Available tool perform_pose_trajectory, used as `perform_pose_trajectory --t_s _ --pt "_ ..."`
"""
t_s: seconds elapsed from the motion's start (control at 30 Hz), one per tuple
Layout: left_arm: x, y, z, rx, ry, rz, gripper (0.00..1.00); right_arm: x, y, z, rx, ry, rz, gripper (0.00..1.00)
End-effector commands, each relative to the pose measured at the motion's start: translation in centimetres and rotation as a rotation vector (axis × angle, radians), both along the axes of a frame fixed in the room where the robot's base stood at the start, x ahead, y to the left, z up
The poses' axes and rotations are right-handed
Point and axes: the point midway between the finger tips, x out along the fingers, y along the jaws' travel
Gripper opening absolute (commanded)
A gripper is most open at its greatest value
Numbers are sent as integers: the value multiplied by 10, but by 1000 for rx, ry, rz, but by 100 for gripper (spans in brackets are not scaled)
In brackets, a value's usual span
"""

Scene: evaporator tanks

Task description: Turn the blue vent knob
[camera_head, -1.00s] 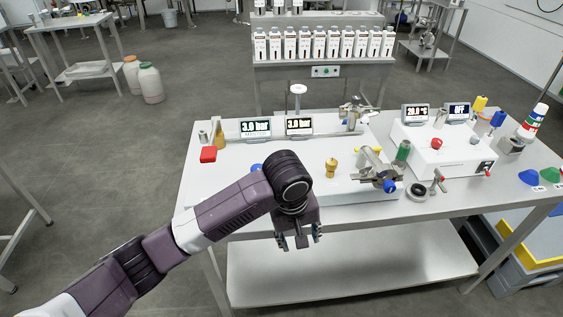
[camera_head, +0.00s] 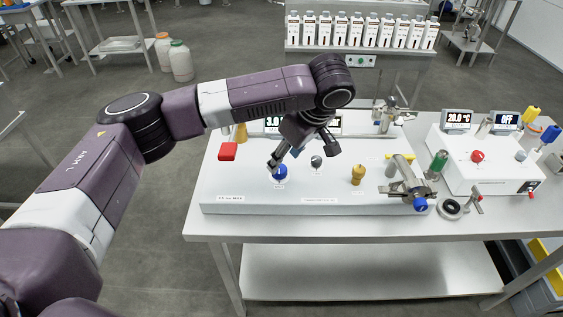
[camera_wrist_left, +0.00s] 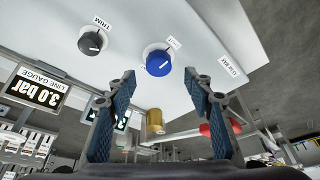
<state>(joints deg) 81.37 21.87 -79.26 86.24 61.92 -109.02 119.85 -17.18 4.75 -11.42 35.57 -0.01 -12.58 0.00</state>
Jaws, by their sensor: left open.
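The blue vent knob (camera_head: 280,173) stands on the near left part of the white panel (camera_head: 225,188). In the left wrist view the blue knob (camera_wrist_left: 158,63) is round with a pale pointer mark, and a small label sits beside it. My left gripper (camera_head: 303,156) is open above the panel, close to the knob, with one fingertip over it in the head view. In the left wrist view my fingers (camera_wrist_left: 160,82) are spread, and the knob appears beyond and between their tips. I see no contact. My right gripper is in neither view.
A dark trim knob (camera_head: 316,161) is right of the blue one. A brass fitting (camera_head: 358,175) and a clamped valve with a blue end (camera_head: 420,204) are farther right. My forearm partly hides the gauge displays.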

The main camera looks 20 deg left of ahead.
Motion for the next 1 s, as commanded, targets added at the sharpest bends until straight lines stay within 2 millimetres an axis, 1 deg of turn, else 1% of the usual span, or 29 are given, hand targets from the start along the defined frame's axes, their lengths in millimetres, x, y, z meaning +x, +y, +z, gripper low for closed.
perform_pose_trajectory --t_s 0.03,0.1,0.3,0.43,0.63,0.67,1.0 --pt "1 4 -7 2 2 2 47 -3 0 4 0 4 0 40" --pt "3 8 -17 2 2 1 47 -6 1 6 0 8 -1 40" --pt "8 14 -38 -1 1 -1 47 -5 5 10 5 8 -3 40" --pt "9 16 -43 -1 0 -2 47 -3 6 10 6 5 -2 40" --pt "9 16 -44 -1 0 -2 47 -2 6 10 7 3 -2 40" --pt "9 16 -44 -1 0 -2 45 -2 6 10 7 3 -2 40" --pt "9 15 -44 -1 0 -3 8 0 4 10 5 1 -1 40"
